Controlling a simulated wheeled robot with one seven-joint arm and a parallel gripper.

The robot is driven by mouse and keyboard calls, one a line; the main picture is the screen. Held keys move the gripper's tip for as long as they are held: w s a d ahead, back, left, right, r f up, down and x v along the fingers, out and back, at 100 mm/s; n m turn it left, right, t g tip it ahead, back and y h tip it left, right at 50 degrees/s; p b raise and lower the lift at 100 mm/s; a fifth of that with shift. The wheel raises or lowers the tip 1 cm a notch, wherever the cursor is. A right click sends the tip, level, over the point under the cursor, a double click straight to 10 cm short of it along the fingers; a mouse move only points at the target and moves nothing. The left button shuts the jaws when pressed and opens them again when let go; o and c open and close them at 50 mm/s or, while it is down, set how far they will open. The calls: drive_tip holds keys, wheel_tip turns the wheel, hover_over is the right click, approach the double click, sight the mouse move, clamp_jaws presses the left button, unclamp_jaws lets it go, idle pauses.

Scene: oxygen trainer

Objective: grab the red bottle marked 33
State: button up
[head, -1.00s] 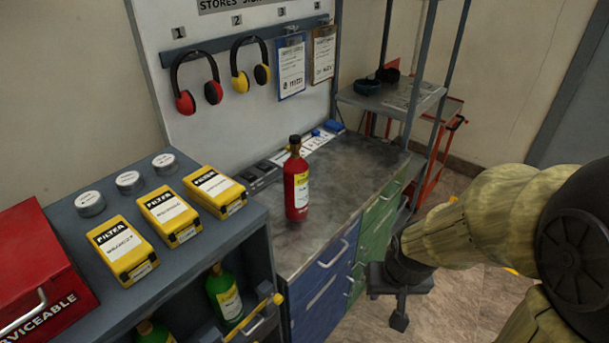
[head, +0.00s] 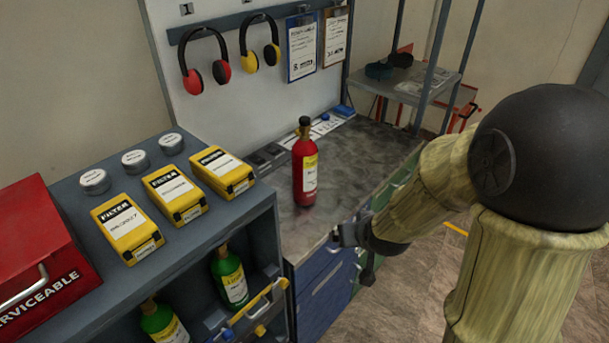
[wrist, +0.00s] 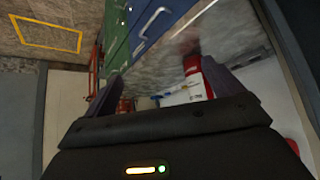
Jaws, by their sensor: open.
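A red bottle (head: 305,172) with a yellow and white label stands upright on the grey worktop (head: 365,160) in the head view. Its number is too small to read. In the wrist view the red bottle (wrist: 196,75) shows partly, beyond my gripper. My gripper (head: 350,235) is at the worktop's front edge, right of and nearer than the bottle, apart from it. In the wrist view its two fingers (wrist: 165,85) are spread with nothing held between them.
Left is a shelf unit (head: 240,215) with yellow filter boxes (head: 172,193) and round tins on top, and green bottles (head: 230,277) inside. A red case (head: 40,255) stands at far left. Blue drawers (head: 325,295) lie below the worktop. Ear defenders (head: 205,65) hang behind.

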drive_tip(key=w+a+t+y+b, duration=0.1)
drive_tip(key=w+a+t+b, duration=0.1)
drive_tip(key=w+a+t, duration=0.3)
drive_tip(key=t+b, duration=0.2)
drive_tip(key=t, duration=0.3)
approach(306, 167)
drive_tip(key=s, duration=0.2)
drive_tip(key=shift+d+y, duration=0.3)
drive_tip(key=shift+y, duration=0.1)
drive_tip(key=shift+w+p, duration=0.1)
drive_tip(key=shift+p, duration=0.2)
drive_tip(key=w+p, duration=0.1)
drive_tip(key=w, duration=0.3)
drive_tip(key=w+a+p, duration=0.1)
drive_tip(key=w, duration=0.2)
drive_tip(key=w+a+p, duration=0.1)
drive_tip(key=w, duration=0.3)
drive_tip(key=shift+w+p, duration=0.3)
drive_tip(key=shift+p, duration=0.1)
drive_tip(key=shift+w+f, duration=0.1)
drive_tip(key=shift+w, duration=0.05)
drive_tip(key=shift+w+a+f+p, duration=0.15)
drive_tip(key=shift+w+p, duration=0.25)
drive_tip(key=shift+w, duration=0.45)
drive_tip(key=shift+w+a+p, duration=0.15)
drive_tip(key=shift+w+p, duration=0.2)
drive_tip(key=shift+w, duration=0.5)
drive_tip(key=shift+w+a+f+p, duration=0.15)
drive_tip(key=shift+w+p, duration=0.25)
drive_tip(key=shift+w, duration=0.45)
